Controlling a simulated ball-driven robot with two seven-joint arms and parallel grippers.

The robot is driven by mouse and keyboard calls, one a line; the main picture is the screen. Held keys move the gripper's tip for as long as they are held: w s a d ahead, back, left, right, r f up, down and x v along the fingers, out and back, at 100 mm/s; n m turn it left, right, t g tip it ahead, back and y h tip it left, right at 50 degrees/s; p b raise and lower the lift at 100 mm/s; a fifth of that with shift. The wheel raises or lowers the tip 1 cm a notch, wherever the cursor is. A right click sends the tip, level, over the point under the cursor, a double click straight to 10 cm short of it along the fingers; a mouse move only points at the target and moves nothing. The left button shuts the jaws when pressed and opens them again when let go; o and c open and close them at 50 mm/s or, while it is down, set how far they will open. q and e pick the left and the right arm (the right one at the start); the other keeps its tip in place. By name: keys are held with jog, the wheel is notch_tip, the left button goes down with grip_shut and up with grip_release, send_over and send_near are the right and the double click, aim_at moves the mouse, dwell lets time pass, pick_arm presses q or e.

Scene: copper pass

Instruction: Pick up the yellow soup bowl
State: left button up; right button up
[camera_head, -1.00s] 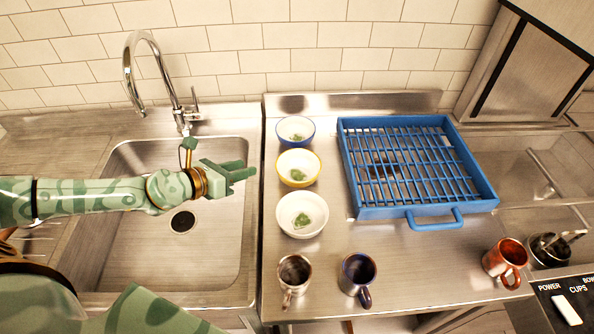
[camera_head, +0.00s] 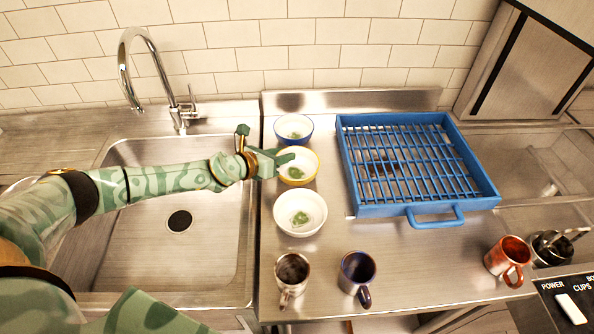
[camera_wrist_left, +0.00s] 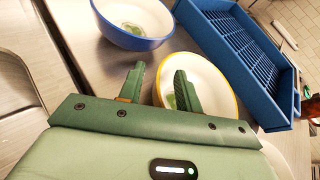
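The yellow soup bowl (camera_head: 306,171) is white inside with a yellow rim and some green bits at its bottom. It stands on the steel counter between a blue bowl and a white bowl. My left gripper (camera_head: 288,158) is at the left side of its rim in the head view. In the left wrist view, the gripper (camera_wrist_left: 160,70) is open. One finger overlaps the inside of the yellow bowl (camera_wrist_left: 210,82) and the other shows outside its rim. I cannot tell whether either finger touches it. My right gripper is not in view.
The blue bowl (camera_head: 293,138) stands just behind and the white bowl (camera_head: 300,229) just in front. A blue rack (camera_head: 412,210) is to the right. A steel mug (camera_head: 292,273), a dark blue mug (camera_head: 357,274) and a copper mug (camera_head: 507,259) stand near the front. The sink (camera_head: 150,250) is left.

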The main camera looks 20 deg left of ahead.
pick_arm(q)
jog(key=shift+r, duration=0.1)
grip_shut()
jog(key=shift+s, duration=0.1)
